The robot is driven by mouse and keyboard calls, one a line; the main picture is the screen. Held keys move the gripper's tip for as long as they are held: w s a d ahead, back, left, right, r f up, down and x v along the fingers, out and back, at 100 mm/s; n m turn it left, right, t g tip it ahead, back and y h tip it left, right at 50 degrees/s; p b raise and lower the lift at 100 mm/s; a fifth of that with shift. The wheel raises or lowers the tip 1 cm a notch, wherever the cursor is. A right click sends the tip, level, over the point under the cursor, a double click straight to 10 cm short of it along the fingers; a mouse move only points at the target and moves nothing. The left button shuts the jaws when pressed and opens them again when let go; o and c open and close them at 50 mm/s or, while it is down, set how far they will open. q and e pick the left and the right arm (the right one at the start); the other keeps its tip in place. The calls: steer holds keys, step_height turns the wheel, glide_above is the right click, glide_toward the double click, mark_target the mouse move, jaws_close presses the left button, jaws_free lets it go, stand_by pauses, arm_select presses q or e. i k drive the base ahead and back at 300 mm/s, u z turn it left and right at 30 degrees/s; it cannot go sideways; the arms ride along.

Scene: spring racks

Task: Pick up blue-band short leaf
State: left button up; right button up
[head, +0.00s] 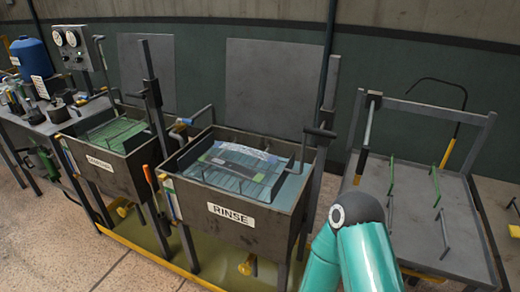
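I cannot make out a blue-band short leaf with certainty. In the head view a rinse tank (232,219) holds a wire rack (229,181). Flat dark and pale pieces (240,160) lie across this rack, with a bluish tint at their upper edge. I cannot tell whether a blue band is on them. Neither of my grippers is in view. A teal link of my own arm shows at the lower right, and no hand shows on it.
A second tank (108,174) with a green rack stands left of the rinse tank. A grey table (420,226) with upright green and grey rods stands right. A blue drum (32,60) and a gauge box (73,47) stand far left. A yellow-edged tray lies under the tanks.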

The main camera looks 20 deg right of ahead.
mark_target(271, 158)
steer(key=i, duration=0.9)
